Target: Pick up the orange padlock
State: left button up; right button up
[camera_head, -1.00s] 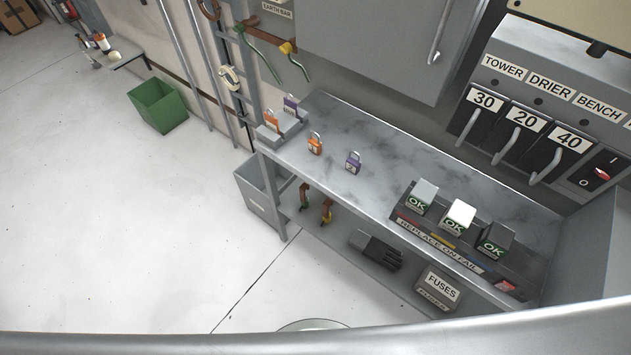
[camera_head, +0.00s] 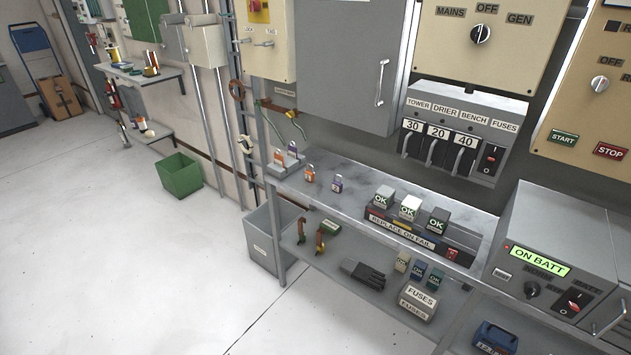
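An orange padlock (camera_head: 310,174) stands upright on the grey bench top (camera_head: 345,193), left of a purple padlock (camera_head: 337,184). A second orange padlock (camera_head: 279,157) and a second purple padlock (camera_head: 293,148) are on a small grey block (camera_head: 284,169) at the bench's left end. All the padlocks are small here, and their finer details are hard to make out. Neither of my grippers shows in the head view.
Fuse blocks marked OK (camera_head: 409,207) sit in a tray on the bench, right of the padlocks. A lower shelf (camera_head: 345,283) holds gloves (camera_head: 364,274) and a fuse box (camera_head: 418,302). A grey bin (camera_head: 262,243) stands at the bench's left end. The floor (camera_head: 120,270) at left is clear.

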aim_at(309, 175)
jog(key=z, duration=0.7)
jog(key=i, duration=1)
jog(key=z, duration=0.05)
